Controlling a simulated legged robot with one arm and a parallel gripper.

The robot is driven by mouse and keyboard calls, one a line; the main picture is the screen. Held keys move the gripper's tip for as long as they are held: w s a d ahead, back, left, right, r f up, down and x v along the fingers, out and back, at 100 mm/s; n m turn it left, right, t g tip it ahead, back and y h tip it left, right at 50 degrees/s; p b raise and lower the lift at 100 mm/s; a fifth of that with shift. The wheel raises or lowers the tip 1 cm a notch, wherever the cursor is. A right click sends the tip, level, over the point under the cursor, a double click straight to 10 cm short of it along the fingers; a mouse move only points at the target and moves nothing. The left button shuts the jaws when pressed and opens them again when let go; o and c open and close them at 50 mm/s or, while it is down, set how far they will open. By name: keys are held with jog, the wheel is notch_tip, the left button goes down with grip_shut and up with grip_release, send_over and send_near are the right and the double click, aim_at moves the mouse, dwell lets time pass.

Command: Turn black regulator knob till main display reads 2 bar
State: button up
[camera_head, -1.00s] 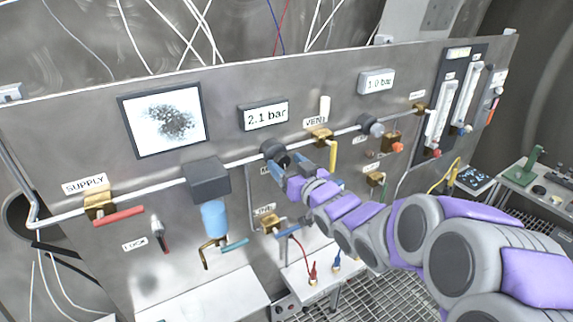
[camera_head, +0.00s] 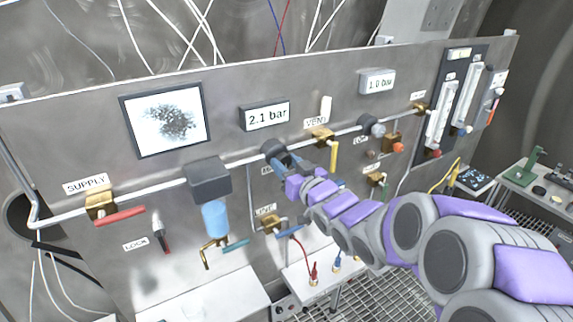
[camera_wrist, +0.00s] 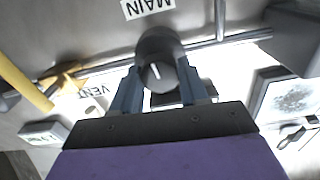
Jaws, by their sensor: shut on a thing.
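The black regulator knob (camera_wrist: 158,72) shows in the wrist view under the MAIN label (camera_wrist: 147,8), with a white mark on its face. My gripper (camera_wrist: 158,84) is shut on it, one blue-grey finger on each side. In the head view my gripper (camera_head: 285,163) reaches the black regulator (camera_head: 273,149) on the pipe, and the arm hides part of it. The main display (camera_head: 266,116) above it reads 2.1 bar.
A second display (camera_head: 377,82) reads 1.0 bar. The vent valve (camera_head: 322,134) with a yellow handle is close to the right of my gripper. A blue-bowled filter (camera_head: 213,215) hangs to the left. The red supply handle (camera_head: 120,216) is farther left.

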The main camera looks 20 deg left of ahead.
jog(key=shift+n, duration=0.6)
jog(key=o, duration=1.1)
jog(key=shift+c, duration=0.2)
jog(key=b+v, duration=0.5)
jog(key=v, duration=1.2)
jog(key=shift+s, duration=0.1)
